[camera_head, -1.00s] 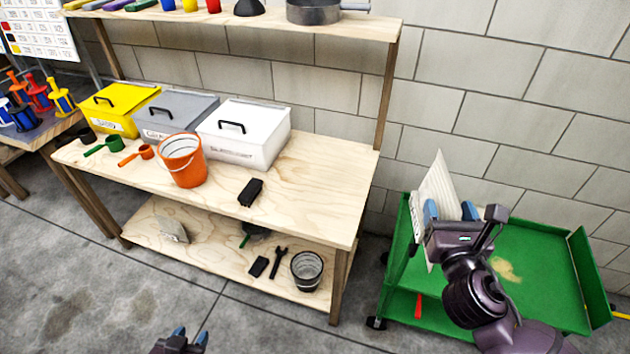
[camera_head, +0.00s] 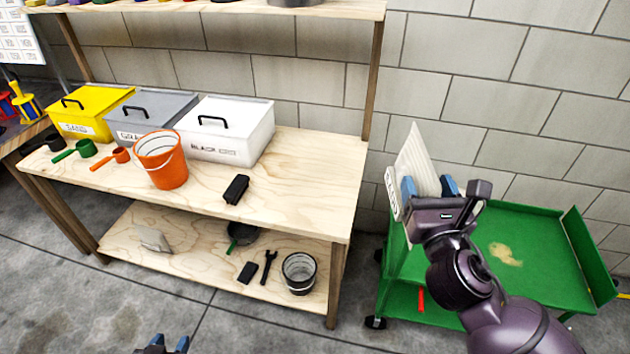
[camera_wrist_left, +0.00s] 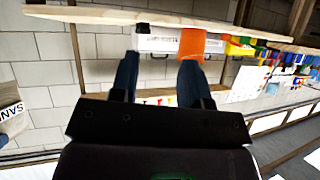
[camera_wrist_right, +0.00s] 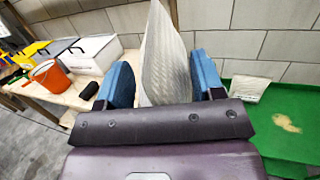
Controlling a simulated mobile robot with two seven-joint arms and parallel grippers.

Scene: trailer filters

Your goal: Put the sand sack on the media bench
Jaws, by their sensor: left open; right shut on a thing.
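The sand sack (camera_head: 416,160) is a pale, ribbed bag with a lettered label. My right gripper (camera_head: 428,188) is shut on it and holds it above the left side of the green cart. The sack also stands between the fingers in the right wrist view (camera_wrist_right: 163,55). At the left edge of the left wrist view, a sack marked with "SAN" shows in part (camera_wrist_left: 12,110). The media bench (camera_head: 310,185) is a wooden bench to the left of the held sack. My left gripper (camera_head: 163,345) is open and empty, low in front of the bench.
The bench top holds yellow (camera_head: 85,112), grey (camera_head: 150,118) and white (camera_head: 225,130) lidded bins, an orange bucket (camera_head: 162,160), scoops and a black block (camera_head: 236,189). Its right end is clear. The green cart (camera_head: 545,250) bears a sandy patch.

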